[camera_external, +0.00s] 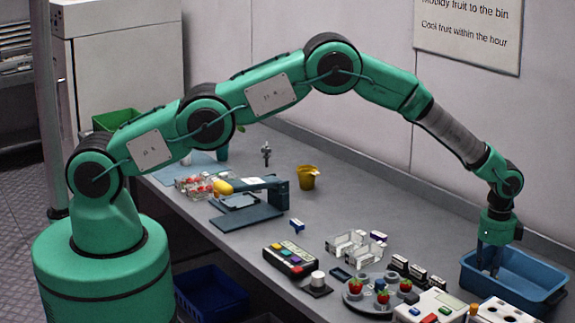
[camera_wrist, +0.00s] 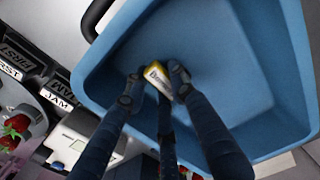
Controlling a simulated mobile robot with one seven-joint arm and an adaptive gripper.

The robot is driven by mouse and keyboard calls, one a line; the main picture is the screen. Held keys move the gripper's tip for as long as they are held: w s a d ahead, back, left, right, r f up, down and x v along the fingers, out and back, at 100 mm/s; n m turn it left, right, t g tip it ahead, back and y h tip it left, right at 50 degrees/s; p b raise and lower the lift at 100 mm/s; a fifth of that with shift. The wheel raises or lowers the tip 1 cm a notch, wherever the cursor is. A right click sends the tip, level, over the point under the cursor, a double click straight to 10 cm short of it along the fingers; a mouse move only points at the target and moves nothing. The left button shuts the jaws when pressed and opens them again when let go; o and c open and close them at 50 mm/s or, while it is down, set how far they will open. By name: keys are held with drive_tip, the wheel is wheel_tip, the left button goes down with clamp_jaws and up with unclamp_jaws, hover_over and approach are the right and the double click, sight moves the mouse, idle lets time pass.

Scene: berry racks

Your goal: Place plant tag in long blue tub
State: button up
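The long blue tub (camera_external: 548,298) stands at the right end of the bench. My gripper (camera_external: 489,272) points down into it, near its left side. In the wrist view the tub (camera_wrist: 228,55) fills much of the picture. A small white and yellow plant tag (camera_wrist: 157,77) with dark lettering sits between my fingertips, which appear closed on its two sides. The tag is over the tub's inside; I cannot tell whether it touches the floor. The tag is hidden in the outside view.
A grey round tray with strawberries (camera_external: 354,300) and several black label blocks (camera_external: 418,272) stand left of the tub. A button panel (camera_external: 289,260), a dark blue scale-like stand (camera_external: 245,217) and a yellow cup (camera_external: 307,178) are further left. The wall is behind the tub.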

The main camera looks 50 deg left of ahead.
drive_tip(key=o, duration=0.4)
drive_tip(key=shift+r, duration=0.15)
wheel_tip(320, 180, up, 12)
idle(0.6)
drive_tip(key=shift+r, duration=0.1)
idle(0.5)
